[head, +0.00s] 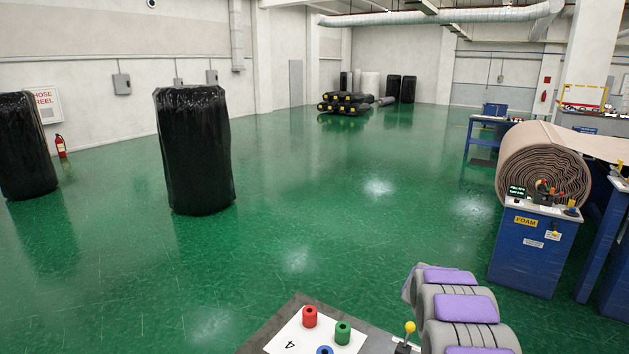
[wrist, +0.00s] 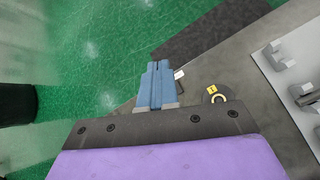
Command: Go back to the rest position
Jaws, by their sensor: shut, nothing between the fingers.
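My gripper (wrist: 157,66) shows in the wrist view, its two blue fingers together with nothing between them. It is over the edge of a dark grey tabletop, with green floor beyond. I cannot make out the fingers in the head view. The tabletop (head: 283,325) shows at the bottom of the head view.
A yellow-knobbed lever (head: 409,328) stands right of the board. Black wrapped rolls (head: 195,150) stand left. A foam roll (head: 540,165) is right. The middle floor is clear.

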